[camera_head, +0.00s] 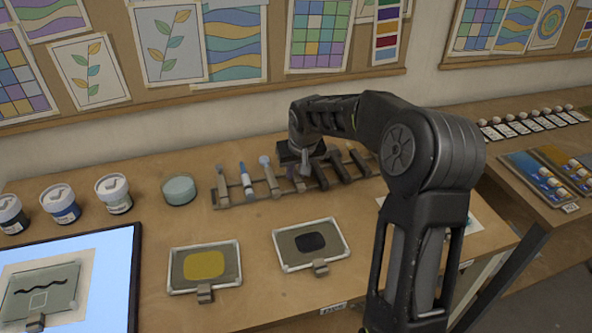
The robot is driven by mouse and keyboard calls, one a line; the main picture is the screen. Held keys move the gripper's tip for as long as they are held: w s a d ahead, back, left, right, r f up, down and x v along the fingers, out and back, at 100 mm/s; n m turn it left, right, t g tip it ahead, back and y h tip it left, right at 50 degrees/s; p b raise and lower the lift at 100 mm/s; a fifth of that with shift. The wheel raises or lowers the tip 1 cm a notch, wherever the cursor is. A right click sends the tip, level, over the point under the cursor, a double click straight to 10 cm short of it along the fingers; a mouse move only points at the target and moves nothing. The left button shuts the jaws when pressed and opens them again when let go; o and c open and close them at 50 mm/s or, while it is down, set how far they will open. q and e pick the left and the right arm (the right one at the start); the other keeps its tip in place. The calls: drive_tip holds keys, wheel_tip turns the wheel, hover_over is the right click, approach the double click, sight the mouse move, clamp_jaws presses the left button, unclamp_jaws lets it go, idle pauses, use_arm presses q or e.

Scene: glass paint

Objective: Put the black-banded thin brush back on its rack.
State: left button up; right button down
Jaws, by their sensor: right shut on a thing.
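The wooden rack (235,199) lies along the back of the table, with several brushes and tools across it. My right gripper (304,166) is over the right half of the rack, seen from behind and partly hidden by its own wrist. It is shut on a thin brush (298,181), whose lower part shows just below the fingers at the rack. I cannot make out its black band, nor whether it rests fully in the rack. A blue-and-white brush (246,181) and a pale-headed tool (269,177) stand to the left. My left gripper is out of view.
Paint jars (113,194) and a teal-grey bowl (179,189) stand left of the rack. Trays with yellow (204,265) and dark (311,242) paint lie in front. A lit panel (110,310) with a glass piece is at front left. Dark-handled tools (340,168) sit close right of the gripper.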

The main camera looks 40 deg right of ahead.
drive_tip(key=shift+f, duration=0.2)
drive_tip(key=c, duration=1.2)
unclamp_jaws()
drive_tip(key=b+v, duration=0.1)
drive_tip(key=v, duration=0.7)
drive_tip(key=shift+f, duration=0.1)
